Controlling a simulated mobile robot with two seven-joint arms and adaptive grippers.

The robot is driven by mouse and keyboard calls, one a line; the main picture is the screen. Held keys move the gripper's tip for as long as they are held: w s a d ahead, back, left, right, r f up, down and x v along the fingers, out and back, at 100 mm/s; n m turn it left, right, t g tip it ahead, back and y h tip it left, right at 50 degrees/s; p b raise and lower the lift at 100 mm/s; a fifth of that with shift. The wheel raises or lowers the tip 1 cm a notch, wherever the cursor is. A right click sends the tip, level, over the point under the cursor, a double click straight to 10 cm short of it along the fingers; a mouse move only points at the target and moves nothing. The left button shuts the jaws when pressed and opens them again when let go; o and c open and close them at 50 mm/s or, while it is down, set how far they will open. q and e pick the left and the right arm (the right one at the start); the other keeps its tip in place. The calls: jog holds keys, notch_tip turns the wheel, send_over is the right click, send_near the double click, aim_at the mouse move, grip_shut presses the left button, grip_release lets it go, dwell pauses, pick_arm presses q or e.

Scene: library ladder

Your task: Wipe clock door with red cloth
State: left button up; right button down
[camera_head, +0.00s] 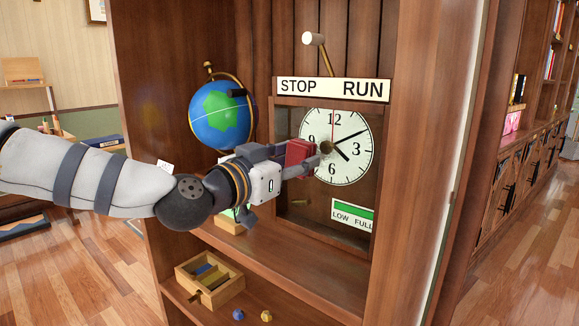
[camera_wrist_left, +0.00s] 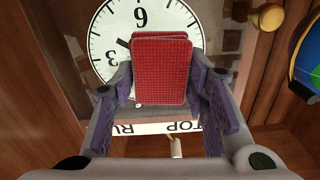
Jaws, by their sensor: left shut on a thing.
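The clock door (camera_head: 290,222) is a wood-framed pane in the cabinet, with a white clock face (camera_head: 352,135) behind it. Dull brownish smudges show on the pane beside the dial. My left gripper (camera_head: 296,160) is in front of the door's left half, shut on a folded red cloth (camera_head: 299,150). In the left wrist view the red cloth (camera_wrist_left: 161,70) stands between the fingers, in front of the dial (camera_wrist_left: 105,45), which appears upside down. I cannot tell whether the cloth touches the pane. My right gripper is not in view.
A globe (camera_head: 221,117) stands left of the door, close behind my left arm. A STOP/RUN sign (camera_head: 332,89) with a lever (camera_head: 315,40) is above the door. A wooden tray (camera_head: 210,279) sits on the lower shelf. A LOW/FULL gauge (camera_head: 352,214) shows green.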

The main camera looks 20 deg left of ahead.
pick_arm(q)
jog(key=shift+x, duration=0.9)
dwell(0.5)
jog(key=shift+d+r, duration=0.1)
